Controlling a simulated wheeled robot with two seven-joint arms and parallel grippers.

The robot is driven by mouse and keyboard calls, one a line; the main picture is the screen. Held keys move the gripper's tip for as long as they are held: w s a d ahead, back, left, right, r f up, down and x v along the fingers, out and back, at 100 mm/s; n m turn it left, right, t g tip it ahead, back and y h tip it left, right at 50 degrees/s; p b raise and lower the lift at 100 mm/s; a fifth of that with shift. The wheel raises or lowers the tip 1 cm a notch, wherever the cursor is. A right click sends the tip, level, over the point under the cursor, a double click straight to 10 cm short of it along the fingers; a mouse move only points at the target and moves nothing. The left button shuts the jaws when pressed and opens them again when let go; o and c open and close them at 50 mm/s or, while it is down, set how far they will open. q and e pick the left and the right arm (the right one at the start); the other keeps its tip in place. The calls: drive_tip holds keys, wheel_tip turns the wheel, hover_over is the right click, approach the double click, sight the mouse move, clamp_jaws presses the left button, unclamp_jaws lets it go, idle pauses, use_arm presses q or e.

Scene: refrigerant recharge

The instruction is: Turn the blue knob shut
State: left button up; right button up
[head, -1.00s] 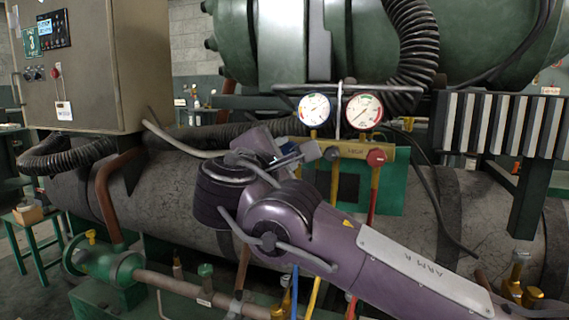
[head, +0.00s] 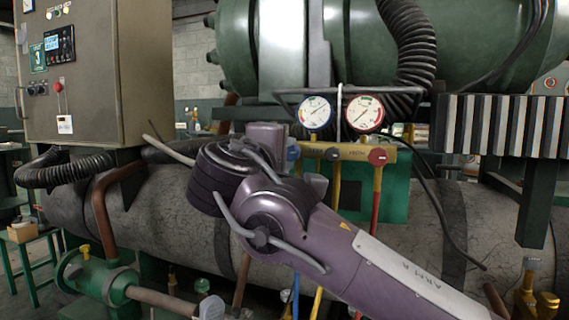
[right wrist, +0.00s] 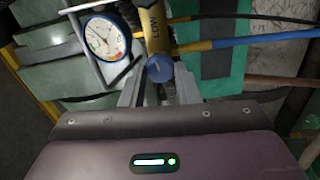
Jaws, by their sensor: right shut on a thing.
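The gauge manifold shows in the head view, a yellow bar (head: 350,151) under a blue-rimmed gauge (head: 316,112) and a red-rimmed gauge (head: 363,113). The blue knob (head: 293,153) is at the bar's left end, partly behind my right arm. In the right wrist view the blue knob (right wrist: 159,69) sits between the fingertips of my right gripper (right wrist: 159,84), which is shut on it. In the head view the purple wrist and arm hide most of that gripper. My left gripper is in neither view.
A black knob (head: 332,154) and a red knob (head: 377,156) sit on the same bar, right of the blue one. Hoses hang below it. A grey control cabinet (head: 98,90) stands left, and a large tank (head: 390,225) lies behind my arm.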

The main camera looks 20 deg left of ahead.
drive_tip(key=shift+f+m+b, duration=0.15)
drive_tip(key=shift+m+b, duration=0.15)
drive_tip(key=shift+m, duration=0.3)
drive_tip(key=o, duration=1)
drive_tip(key=shift+c, duration=0.2)
